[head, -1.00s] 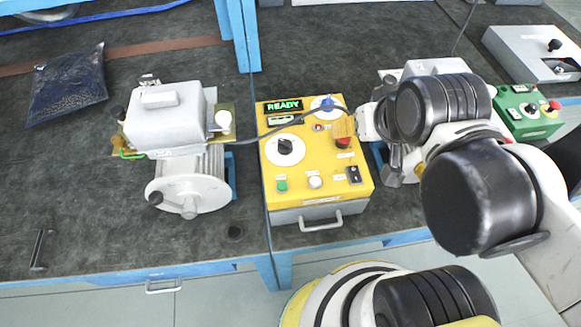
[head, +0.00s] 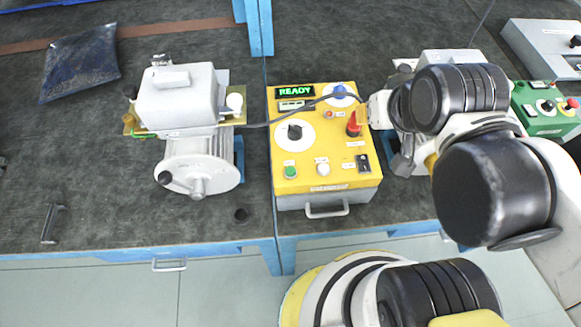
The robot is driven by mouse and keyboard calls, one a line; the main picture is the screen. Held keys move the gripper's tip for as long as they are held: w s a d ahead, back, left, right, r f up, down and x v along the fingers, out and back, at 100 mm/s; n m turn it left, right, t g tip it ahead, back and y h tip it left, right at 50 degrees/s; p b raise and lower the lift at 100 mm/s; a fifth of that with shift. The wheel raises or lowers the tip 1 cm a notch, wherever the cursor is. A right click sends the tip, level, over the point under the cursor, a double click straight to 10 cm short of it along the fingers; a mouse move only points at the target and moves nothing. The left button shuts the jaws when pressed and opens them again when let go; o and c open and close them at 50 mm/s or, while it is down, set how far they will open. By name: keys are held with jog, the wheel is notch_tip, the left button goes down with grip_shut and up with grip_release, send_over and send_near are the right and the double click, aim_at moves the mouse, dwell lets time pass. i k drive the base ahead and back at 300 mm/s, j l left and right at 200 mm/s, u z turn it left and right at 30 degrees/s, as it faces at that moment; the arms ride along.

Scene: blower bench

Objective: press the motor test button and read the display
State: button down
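The yellow control box (head: 335,181) stands on the bench. Its display (head: 295,91) reads READY in green letters. On its top are a black rotary knob (head: 295,132), a green button (head: 290,172), a white button (head: 322,168), a black rocker switch (head: 363,162) and a red control (head: 353,124) at the right. The small labels are too blurred to tell which is the motor test button. An orange see-through piece (head: 362,116) stands beside the red control. My arm's end reaches this piece from the right; my gripper's fingers cannot be made out.
A grey motor (head: 200,168) with a white housing (head: 178,104) stands left of the box, with a dark cable (head: 262,124) running to the box. A dark bag (head: 80,62) lies at back left. A green box (head: 545,118) stands at right. The bench front left is mostly clear.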

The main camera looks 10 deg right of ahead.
aim_at(290, 172)
jog(key=k+j+u, duration=0.1)
jog(key=j, duration=0.3)
jog(key=k+j+u, duration=0.15)
jog(key=j, duration=0.3)
jog(key=k+j+u, duration=0.1)
jog(key=j, duration=0.35)
jog(key=k+j+u, duration=0.1)
jog(key=j, duration=0.35)
